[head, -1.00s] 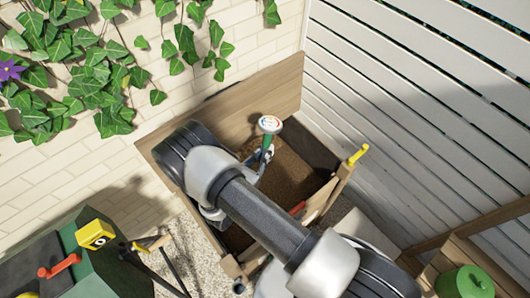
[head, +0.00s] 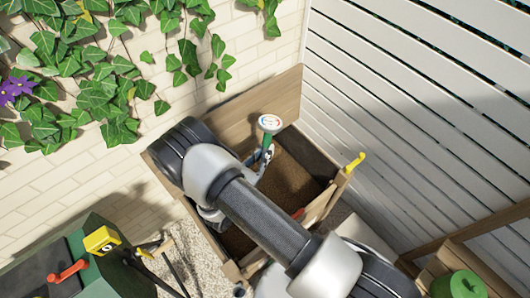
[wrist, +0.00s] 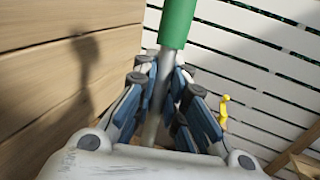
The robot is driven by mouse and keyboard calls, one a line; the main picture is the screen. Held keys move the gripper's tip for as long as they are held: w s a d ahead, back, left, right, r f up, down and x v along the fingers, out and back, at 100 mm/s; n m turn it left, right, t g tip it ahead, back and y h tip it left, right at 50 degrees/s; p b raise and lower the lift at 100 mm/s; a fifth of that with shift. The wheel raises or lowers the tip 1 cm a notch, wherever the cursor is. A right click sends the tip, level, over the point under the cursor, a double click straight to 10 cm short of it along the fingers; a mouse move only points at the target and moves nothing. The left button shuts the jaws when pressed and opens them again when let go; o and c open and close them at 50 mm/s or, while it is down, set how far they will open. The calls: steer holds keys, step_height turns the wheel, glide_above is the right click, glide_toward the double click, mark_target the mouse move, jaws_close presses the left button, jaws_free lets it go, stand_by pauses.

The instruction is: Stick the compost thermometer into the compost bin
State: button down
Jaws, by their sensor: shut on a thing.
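The compost thermometer has a round white dial (head: 270,123) with red and blue marks, a green handle (head: 267,143) and a thin metal stem. My gripper (head: 262,165) is shut on the stem just below the handle. In the wrist view the green handle (wrist: 177,22) rises above my gripper (wrist: 160,75), with the grey stem between its fingers. The compost bin (head: 250,108) is a wooden box with a raised back board and brown compost (head: 293,185) inside. The thermometer is over the bin, nearly upright. The stem's tip is hidden, so I cannot tell if it touches the compost.
A white slatted fence (head: 400,120) stands to the right and a brick wall (head: 60,180) with ivy to the left. A yellow hook-like handle (head: 354,162) stands at the bin's right corner. A dark green box (head: 85,255) and a green lidded pot (head: 460,286) are in front.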

mark_target(264, 148)
steer(key=shift+r+p, duration=0.95)
steer(key=shift+r, duration=0.65)
